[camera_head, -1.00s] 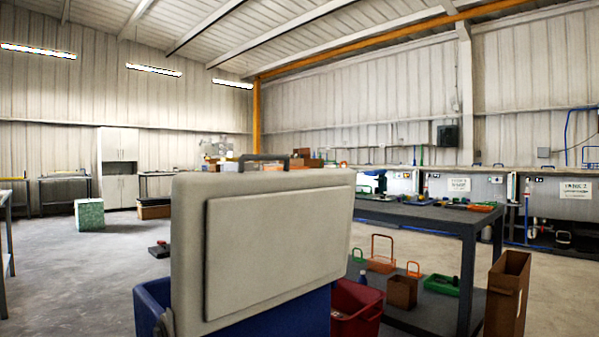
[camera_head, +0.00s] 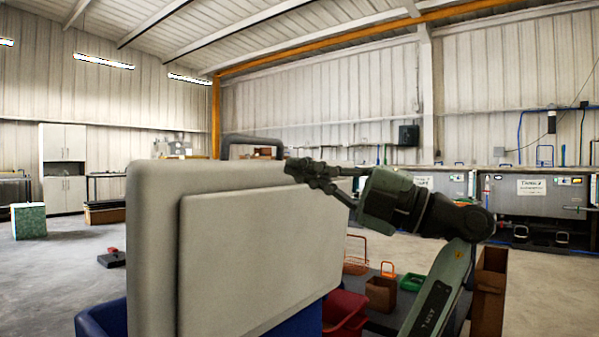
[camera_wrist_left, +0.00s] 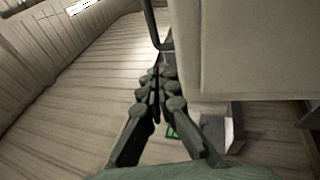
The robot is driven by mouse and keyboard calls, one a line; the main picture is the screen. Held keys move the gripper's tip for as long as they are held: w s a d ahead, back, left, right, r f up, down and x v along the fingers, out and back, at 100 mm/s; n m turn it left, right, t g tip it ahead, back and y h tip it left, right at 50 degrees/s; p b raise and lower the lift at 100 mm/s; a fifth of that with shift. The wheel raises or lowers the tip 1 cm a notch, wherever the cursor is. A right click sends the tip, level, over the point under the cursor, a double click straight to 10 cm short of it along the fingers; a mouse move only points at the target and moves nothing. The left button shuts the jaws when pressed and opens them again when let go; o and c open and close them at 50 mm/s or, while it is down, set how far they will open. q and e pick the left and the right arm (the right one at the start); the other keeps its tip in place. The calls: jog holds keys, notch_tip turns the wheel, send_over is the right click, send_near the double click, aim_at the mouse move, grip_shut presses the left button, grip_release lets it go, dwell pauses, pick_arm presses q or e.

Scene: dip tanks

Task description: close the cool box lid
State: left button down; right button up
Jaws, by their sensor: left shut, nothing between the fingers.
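The cool box lid (camera_head: 235,245) stands upright and open, a pale grey panel filling the centre left of the head view. Its dark handle (camera_head: 252,143) rises at the top edge. Below it shows the blue cool box (camera_head: 100,320), mostly hidden. My left gripper (camera_head: 292,167) is shut and empty at the lid's upper edge, right of the handle; I cannot tell if it touches. In the left wrist view, my left gripper (camera_wrist_left: 155,78) has its fingers together beside the pale lid (camera_wrist_left: 250,50), with the handle (camera_wrist_left: 152,25) just beyond. My right gripper is not in view.
A red bin (camera_head: 343,312) stands right of the cool box. A brown upright box (camera_head: 488,295) and small baskets (camera_head: 381,290) lie further right, near my arm. Tanks (camera_head: 535,195) line the far wall. The floor at left (camera_head: 65,265) is mostly clear.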

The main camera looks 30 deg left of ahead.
aim_at(230, 144)
pick_arm(q)
jog(key=p+x, duration=0.2)
jog(key=x, duration=0.7)
jog(key=shift+a+r, duration=0.1)
jog(key=shift+a, duration=0.3)
jog(key=shift+s+a+r, duration=0.1)
jog(key=shift+a, duration=0.35)
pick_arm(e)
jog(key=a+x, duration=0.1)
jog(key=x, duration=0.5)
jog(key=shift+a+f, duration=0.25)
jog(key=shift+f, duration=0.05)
pick_arm(q)
jog(key=shift+a, duration=0.1)
